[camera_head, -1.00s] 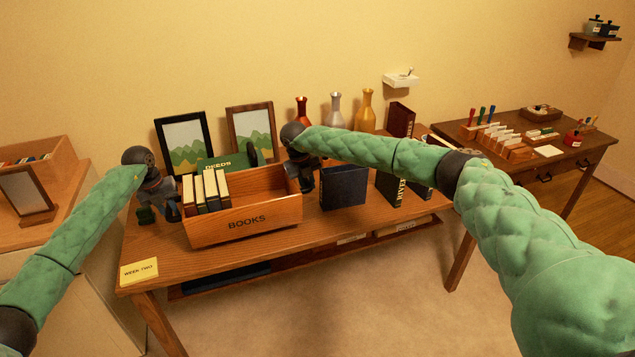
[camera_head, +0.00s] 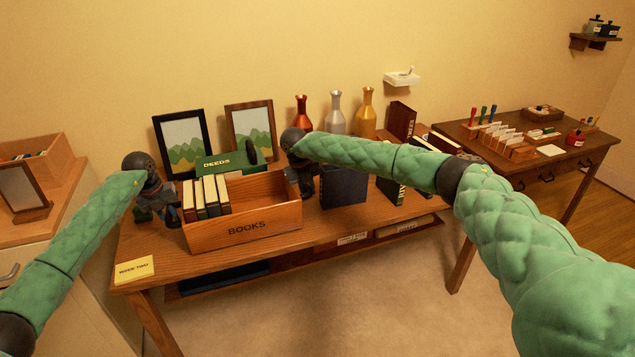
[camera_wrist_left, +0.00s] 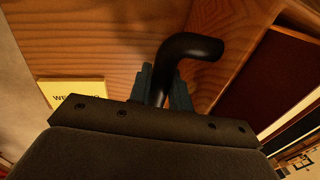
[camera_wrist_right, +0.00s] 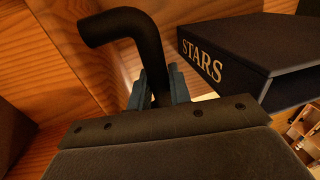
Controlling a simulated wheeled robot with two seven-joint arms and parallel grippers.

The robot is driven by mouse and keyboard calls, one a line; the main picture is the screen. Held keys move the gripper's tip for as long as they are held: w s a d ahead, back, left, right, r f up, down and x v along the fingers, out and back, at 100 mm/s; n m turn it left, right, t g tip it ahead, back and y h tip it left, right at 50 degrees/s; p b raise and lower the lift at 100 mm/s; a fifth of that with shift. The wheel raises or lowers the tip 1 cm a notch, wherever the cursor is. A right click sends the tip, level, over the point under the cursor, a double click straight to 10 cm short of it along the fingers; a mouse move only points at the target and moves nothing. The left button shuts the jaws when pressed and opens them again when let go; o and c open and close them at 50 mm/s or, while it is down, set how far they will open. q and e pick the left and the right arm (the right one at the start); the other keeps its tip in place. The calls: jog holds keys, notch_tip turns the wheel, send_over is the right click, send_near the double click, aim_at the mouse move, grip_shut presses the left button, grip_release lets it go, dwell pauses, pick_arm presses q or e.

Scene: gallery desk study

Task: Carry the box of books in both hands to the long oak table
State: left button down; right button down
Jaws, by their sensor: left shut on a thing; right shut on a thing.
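The wooden box marked BOOKS (camera_head: 275,228) is over the front left of the long oak table (camera_head: 330,228), upright, with several books (camera_head: 207,195) at its left end. My left gripper (camera_head: 172,214) is shut on the box's left handle; the left wrist view shows this bent black handle (camera_wrist_left: 190,48) between the jaws. My right gripper (camera_head: 304,187) is shut on the right handle, a bent black bar (camera_wrist_right: 130,25) in the right wrist view. The box's underside is hidden, so I cannot tell whether it touches the tabletop.
A green DEEDS box (camera_head: 222,161) and two picture frames (camera_head: 183,146) stand behind the box. A yellow card (camera_head: 134,269) lies at the table's front left corner. Vases (camera_head: 336,113) stand at the back.

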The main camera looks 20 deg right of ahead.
pick_arm(q)
jog(key=shift+f+b, duration=0.3)
pick_arm(e)
jog(key=shift+f, duration=0.35)
pick_arm(q)
jog(key=c, duration=1.3)
grip_release()
pick_arm(e)
jog(key=c, duration=1.3)
grip_release()
pick_arm(q)
jog(key=shift+s, duration=0.1)
pick_arm(e)
jog(key=shift+s+r, duration=0.1)
pick_arm(q)
jog(key=shift+r, duration=0.1)
jog(key=shift+a+r, duration=0.1)
jog(key=shift+r, duration=0.25)
pick_arm(e)
jog(key=shift+a+r, duration=0.1)
jog(key=shift+r, duration=0.35)
pick_arm(q)
notch_tip(320, 180, up, 11)
jog(key=a, duration=0.2)
pick_arm(e)
jog(key=v, duration=1.1)
jog(key=shift+f, duration=0.1)
